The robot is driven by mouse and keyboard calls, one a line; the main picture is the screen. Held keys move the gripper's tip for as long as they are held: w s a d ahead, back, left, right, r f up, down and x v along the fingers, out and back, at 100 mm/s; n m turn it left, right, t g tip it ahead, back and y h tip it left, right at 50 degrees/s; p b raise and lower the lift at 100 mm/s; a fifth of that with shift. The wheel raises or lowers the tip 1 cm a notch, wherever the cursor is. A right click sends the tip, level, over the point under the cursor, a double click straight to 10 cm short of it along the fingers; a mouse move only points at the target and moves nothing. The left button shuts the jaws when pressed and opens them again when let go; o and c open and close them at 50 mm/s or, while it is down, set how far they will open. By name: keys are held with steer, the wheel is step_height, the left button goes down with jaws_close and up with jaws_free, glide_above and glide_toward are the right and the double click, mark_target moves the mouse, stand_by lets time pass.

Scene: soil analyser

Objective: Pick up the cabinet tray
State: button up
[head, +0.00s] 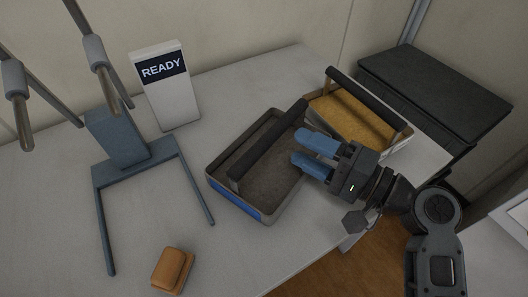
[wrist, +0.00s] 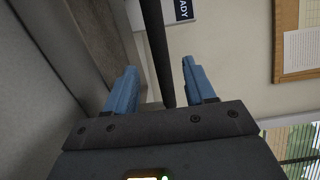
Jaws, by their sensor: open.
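Two trays with dark bar handles stand on the grey table, and I cannot tell for sure which one is the cabinet tray. The nearer grey tray (head: 266,217) has a blue front label, brown soil inside and a dark handle (head: 268,139) raised across it. The other tray (head: 358,145), holding yellowish soil, stands behind it to the right, beside a dark cabinet (head: 435,85). My gripper (head: 307,151) is open, with blue fingers over the right side of the nearer tray, pointing toward its handle. In the wrist view a dark bar (wrist: 157,50) shows between the fingertips (wrist: 160,80); contact cannot be told.
A blue-grey stand (head: 122,140) with a U-shaped base is at left. A white READY box (head: 167,90) stands by the back wall. An orange-brown block (head: 171,269) lies at the front. The table's front edge is below the nearer tray.

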mark_target(278, 138)
steer(key=p+x, duration=0.1)
steer(key=x, duration=0.6)
steer(key=shift+a, duration=0.3)
steer(key=shift+s, duration=0.1)
steer(key=shift+c, duration=0.2)
jaws_close()
stand_by(0.8)
